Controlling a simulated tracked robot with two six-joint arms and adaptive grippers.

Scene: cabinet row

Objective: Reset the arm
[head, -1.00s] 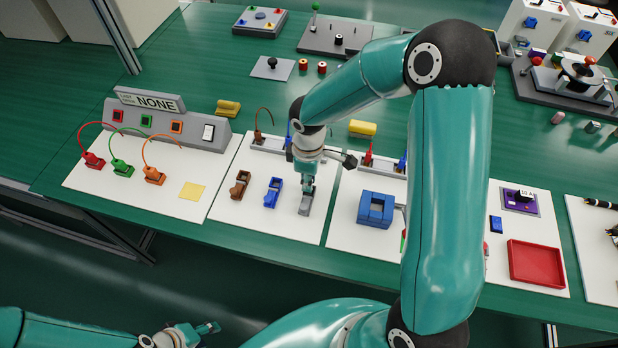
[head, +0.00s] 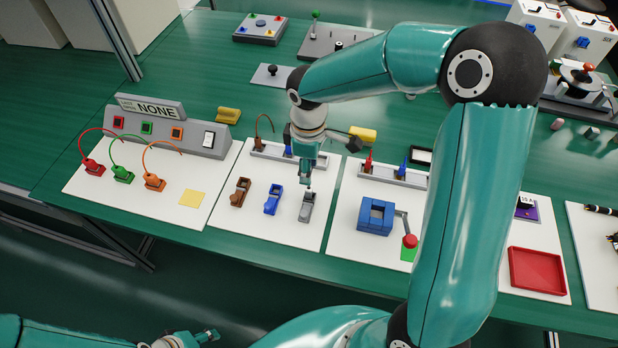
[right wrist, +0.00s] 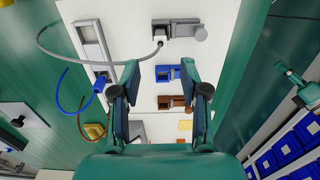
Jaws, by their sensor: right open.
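My right gripper (head: 308,178) is above the far end of the grey block (head: 307,208) on the white mat. In the right wrist view its two fingers (right wrist: 163,88) are apart with nothing between them.
A grey rack (head: 273,153) stands behind the blocks. Left is a grey panel (head: 170,134) with red, green and orange cables. Right are a blue cranked box (head: 375,217) and a red tray (head: 537,270). My right arm hides part of the table's right side.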

